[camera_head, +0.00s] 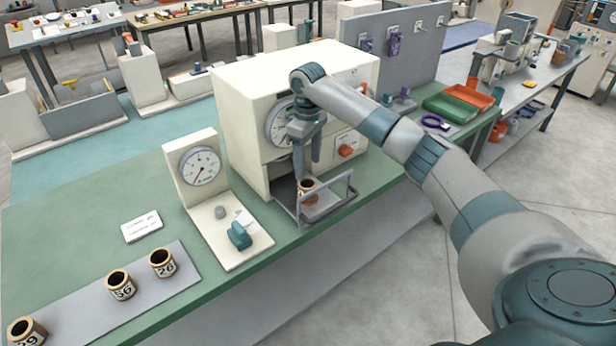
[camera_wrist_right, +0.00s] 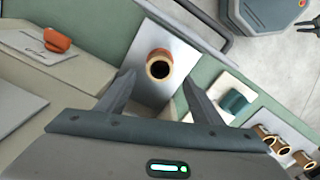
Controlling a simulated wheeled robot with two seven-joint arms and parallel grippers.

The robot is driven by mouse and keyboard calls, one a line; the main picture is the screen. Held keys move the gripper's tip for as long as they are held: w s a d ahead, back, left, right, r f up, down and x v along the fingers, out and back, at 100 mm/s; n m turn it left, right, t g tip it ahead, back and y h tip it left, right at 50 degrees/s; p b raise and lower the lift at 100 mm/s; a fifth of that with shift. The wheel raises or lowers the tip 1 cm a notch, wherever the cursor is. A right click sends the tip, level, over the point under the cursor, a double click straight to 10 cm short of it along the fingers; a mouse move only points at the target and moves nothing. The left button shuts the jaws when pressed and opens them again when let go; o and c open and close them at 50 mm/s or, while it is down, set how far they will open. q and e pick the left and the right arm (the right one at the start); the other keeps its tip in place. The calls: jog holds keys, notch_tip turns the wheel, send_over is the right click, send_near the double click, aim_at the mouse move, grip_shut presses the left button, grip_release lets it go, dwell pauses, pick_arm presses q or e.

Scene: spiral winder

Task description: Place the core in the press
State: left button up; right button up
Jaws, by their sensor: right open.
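The press (camera_head: 255,90) is a white box with a round dial and an open front bay. A low metal tray with a raised handle bar (camera_head: 345,200) extends from the bay. A brown core with a dark hollow (camera_head: 308,190) stands upright on this tray; it also shows in the right wrist view (camera_wrist_right: 159,66). My right gripper (camera_head: 307,168) is above the core, pointing down. Its fingers (camera_wrist_right: 160,80) are spread and empty, with the core just beyond their tips and apparently not touched. My left gripper is not in view.
A white dial gauge stand (camera_head: 195,165) with a teal part (camera_head: 239,236) is beside the press. Green (camera_head: 450,104) and orange trays lie at the right.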

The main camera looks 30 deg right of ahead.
jog(key=shift+r, duration=0.85)
dwell(0.7)
